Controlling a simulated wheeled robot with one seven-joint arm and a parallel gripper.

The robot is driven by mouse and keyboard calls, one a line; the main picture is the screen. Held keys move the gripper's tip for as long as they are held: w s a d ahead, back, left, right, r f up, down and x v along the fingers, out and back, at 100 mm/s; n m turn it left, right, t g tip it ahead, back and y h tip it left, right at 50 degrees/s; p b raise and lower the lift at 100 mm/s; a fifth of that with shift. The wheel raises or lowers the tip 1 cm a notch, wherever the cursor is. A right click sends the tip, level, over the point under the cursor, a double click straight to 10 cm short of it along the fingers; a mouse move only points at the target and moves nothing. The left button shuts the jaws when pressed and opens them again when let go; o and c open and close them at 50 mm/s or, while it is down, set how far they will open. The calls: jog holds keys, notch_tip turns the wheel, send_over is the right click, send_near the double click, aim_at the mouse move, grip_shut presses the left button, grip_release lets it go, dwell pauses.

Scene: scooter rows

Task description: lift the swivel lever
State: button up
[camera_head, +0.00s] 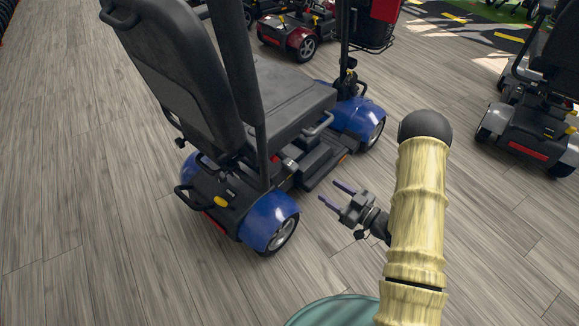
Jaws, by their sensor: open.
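A mobility scooter (265,213) with blue fenders and a black seat (285,95) stands left of centre, seen from behind and its right side. A grey curved handle (318,125) sticks out at the near side edge of the seat; I cannot tell for sure whether it is the swivel lever. The area under the seat is dark and partly hidden. My gripper (330,193) is open and empty, to the right of the scooter and low beside it. Its two fingers point left toward the scooter's side, apart from it.
The near rear wheel (283,233) and front wheel (375,131) flank the space by my gripper. Another scooter (527,128) stands at the right, and a red one (290,36) at the back. Wooden floor is clear at the left and bottom right.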

aim_at(289, 162)
jog(key=shift+w+a, duration=0.1)
jog(key=b+x, duration=0.6)
jog(key=x, duration=1.1)
jog(key=shift+w, duration=0.1)
grip_shut()
